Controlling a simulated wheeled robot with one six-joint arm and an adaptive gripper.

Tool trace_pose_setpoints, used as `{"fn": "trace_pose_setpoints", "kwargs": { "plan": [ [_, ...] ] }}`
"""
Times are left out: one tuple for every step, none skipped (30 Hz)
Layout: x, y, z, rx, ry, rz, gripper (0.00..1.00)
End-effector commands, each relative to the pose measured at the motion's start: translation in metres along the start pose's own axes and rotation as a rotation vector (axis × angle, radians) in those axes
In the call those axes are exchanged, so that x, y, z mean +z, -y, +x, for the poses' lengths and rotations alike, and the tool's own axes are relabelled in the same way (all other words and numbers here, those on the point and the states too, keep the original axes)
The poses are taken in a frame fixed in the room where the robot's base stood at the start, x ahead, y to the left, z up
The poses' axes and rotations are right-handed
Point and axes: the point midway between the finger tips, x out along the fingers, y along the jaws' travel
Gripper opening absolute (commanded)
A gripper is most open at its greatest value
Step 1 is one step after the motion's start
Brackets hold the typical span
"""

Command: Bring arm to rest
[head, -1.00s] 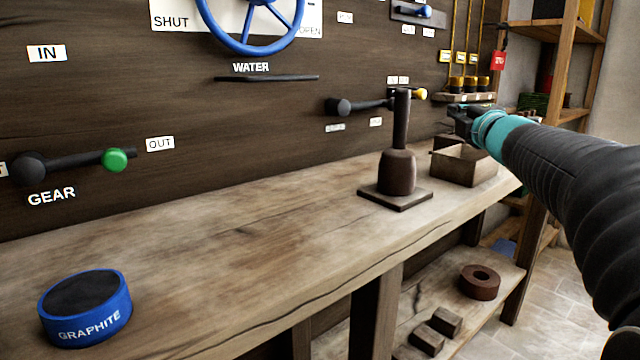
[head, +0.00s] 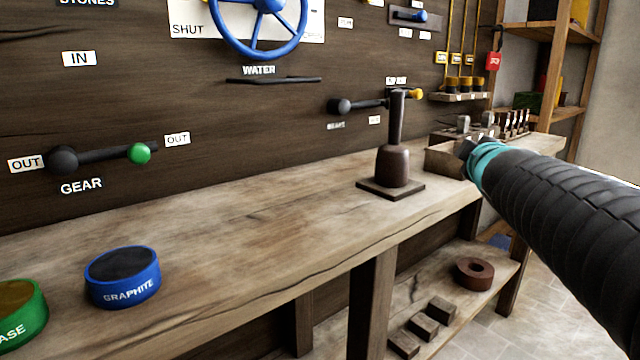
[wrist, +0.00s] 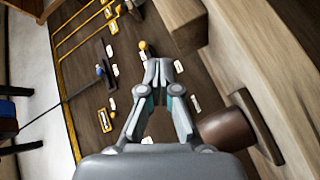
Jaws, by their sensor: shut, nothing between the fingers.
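My arm reaches in from the right in the head view, with a teal band near its end. My gripper (head: 464,148) is over the far right part of the bench, by a small wooden box (head: 443,162). In the wrist view my gripper (wrist: 158,62) is shut and empty, its fingertips together in front of the dark panel. A dark post on a square base (head: 393,170) stands on the bench to the left of the gripper. It shows at the right in the wrist view (wrist: 225,128). Whether the gripper touches the box cannot be told.
The wooden bench (head: 240,235) carries a blue graphite tin (head: 122,277) and a green tin (head: 20,315) at the left. The panel holds a blue wheel (head: 258,22) and a gear lever (head: 100,157). Shelves (head: 552,70) stand at the right. The bench's middle is clear.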

Motion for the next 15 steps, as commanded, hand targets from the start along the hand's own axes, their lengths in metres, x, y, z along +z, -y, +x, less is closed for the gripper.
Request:
{"fn": "trace_pose_setpoints", "kwargs": {
  "plan": [
    [0.006,0.014,-0.018,-0.035,0.046,0.078,0.00],
    [0.012,0.025,-0.029,-0.061,0.083,0.133,0.00],
    [0.021,0.042,-0.045,-0.100,0.135,0.210,0.00],
    [0.027,0.057,-0.057,-0.132,0.173,0.266,0.00],
    [0.033,0.071,-0.070,-0.165,0.211,0.322,0.00],
    [0.040,0.091,-0.086,-0.209,0.261,0.389,0.00],
    [0.045,0.105,-0.099,-0.242,0.298,0.437,0.00],
    [0.049,0.119,-0.111,-0.275,0.333,0.483,0.00],
    [0.054,0.139,-0.128,-0.320,0.380,0.538,0.00],
    [0.058,0.153,-0.141,-0.353,0.415,0.579,0.00],
    [0.062,0.167,-0.154,-0.388,0.450,0.617,0.00],
    [0.065,0.185,-0.171,-0.432,0.493,0.663,0.00],
    [0.068,0.198,-0.183,-0.465,0.526,0.695,0.00],
    [0.070,0.210,-0.195,-0.496,0.556,0.724,0.00],
    [0.072,0.224,-0.210,-0.535,0.593,0.758,0.00]
  ]
}}
